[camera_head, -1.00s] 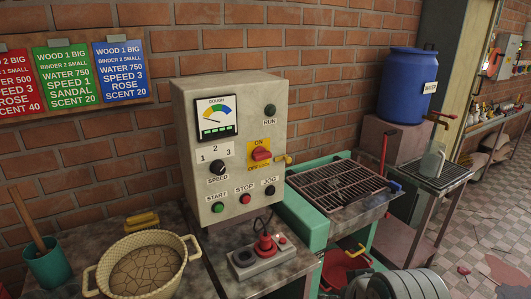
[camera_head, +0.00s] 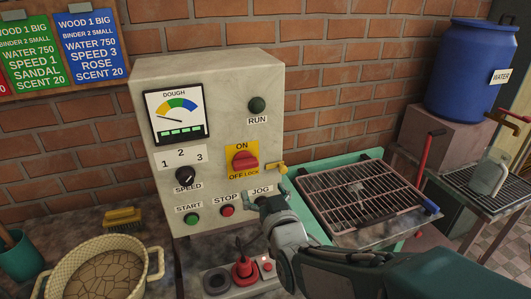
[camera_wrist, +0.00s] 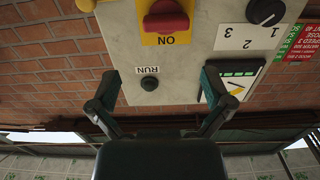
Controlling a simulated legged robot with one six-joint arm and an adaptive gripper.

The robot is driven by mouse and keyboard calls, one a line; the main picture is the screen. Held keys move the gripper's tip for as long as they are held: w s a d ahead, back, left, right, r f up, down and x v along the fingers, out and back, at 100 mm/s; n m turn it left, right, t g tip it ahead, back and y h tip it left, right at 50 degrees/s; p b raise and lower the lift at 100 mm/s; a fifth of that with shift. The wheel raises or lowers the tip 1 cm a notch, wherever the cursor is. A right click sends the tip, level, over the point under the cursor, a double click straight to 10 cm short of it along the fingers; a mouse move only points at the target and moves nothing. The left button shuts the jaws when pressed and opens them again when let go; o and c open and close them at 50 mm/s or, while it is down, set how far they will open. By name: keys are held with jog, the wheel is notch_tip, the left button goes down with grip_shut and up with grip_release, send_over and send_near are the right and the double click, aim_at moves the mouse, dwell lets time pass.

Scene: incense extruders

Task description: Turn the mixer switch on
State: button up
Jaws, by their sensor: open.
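The mixer switch (camera_head: 245,162) is a red knob on a yellow plate marked ON above and OFF LOCK below. It is on the grey control box (camera_head: 215,85). In the wrist view the box appears upside down, with the red switch (camera_wrist: 166,16) at the top edge, partly cut off. My gripper (camera_head: 267,190) is just below and right of the switch in the head view, by the JOG label, and covers the JOG button. In the wrist view my gripper (camera_wrist: 160,82) has its two fingers spread with nothing between them. It is apart from the switch.
The RUN lamp (camera_head: 257,104) is dark. The speed dial (camera_head: 185,177), START button (camera_head: 192,219) and STOP button (camera_head: 227,211) are beside the switch. A grated basin (camera_head: 350,195) lies to the right.

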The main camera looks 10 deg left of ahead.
aim_at(248, 165)
jog(key=w+a, duration=0.4)
jog(key=shift+w+a+f, duration=0.15)
jog(key=shift+w+a, duration=0.05)
jog(key=shift+a, duration=0.05)
jog(key=x, duration=0.2)
jog(key=d+x, duration=0.1)
jog(key=x, duration=0.1)
jog(key=shift+w+a, duration=0.1)
jog(key=shift+w, duration=0.3)
jog(key=shift+w+a, duration=0.3)
jog(key=shift+a, duration=0.25)
jog(key=shift+d, duration=0.2)
jog(key=c, duration=0.8)
